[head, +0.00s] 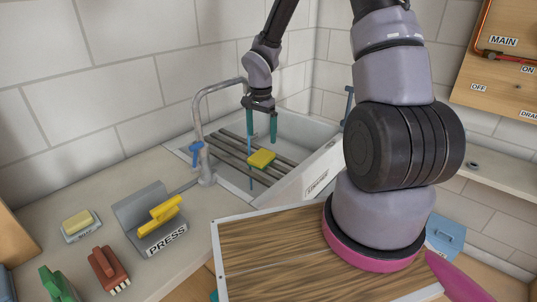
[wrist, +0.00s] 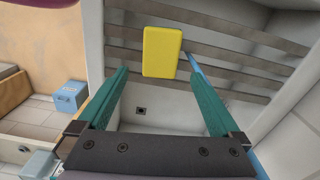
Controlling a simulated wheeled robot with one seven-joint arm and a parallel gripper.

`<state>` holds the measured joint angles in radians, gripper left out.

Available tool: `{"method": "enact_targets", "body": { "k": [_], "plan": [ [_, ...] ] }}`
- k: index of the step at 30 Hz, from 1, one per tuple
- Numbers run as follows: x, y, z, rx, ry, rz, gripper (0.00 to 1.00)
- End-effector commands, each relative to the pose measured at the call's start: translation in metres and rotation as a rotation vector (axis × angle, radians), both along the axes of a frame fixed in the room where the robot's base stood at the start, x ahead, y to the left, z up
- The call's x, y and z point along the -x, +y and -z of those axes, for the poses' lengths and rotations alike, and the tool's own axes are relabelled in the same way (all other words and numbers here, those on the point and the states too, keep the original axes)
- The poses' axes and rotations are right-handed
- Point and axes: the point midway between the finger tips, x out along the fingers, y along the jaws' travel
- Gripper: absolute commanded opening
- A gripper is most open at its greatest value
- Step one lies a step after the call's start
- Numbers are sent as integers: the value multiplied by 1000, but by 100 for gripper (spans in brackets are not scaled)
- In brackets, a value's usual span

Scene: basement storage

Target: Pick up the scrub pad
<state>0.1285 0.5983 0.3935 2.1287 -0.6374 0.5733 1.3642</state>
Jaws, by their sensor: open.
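The scrub pad, a yellow block (head: 262,158), lies on the dark slats (head: 234,147) across the sink. In the wrist view the yellow pad (wrist: 162,51) lies beyond the fingertips, between their lines and slightly left of the middle. My gripper (head: 262,141) hangs over the sink with its teal fingers pointing down, apart and empty, just above the pad. The wrist view also shows my gripper (wrist: 160,74) with its fingers spread on either side. I see no contact with the pad. None of the pad's top is hidden in the wrist view.
A grey faucet (head: 199,125) with a blue handle arches beside the gripper. A thin blue strip (wrist: 197,68) runs near one finger. The sink's walls (head: 305,180) surround the slats. A yellow sponge-like block (head: 77,221), a red brush (head: 108,268) and a press (head: 150,218) stand on the left counter.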

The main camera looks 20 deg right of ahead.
Motion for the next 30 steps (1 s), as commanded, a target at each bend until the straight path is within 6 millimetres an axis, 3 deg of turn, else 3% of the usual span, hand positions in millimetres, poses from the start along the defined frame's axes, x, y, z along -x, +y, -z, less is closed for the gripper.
{"method": "enact_targets", "body": {
  "k": [11, 19, 29, 30],
  "plan": [
    [1, 4, 38, -7, 11, 8, 100],
    [2, 6, 76, -7, 11, 8, 100],
    [2, 5, 83, -6, 8, 9, 100],
    [2, 5, 83, -6, 8, 9, 85]
  ]
}}
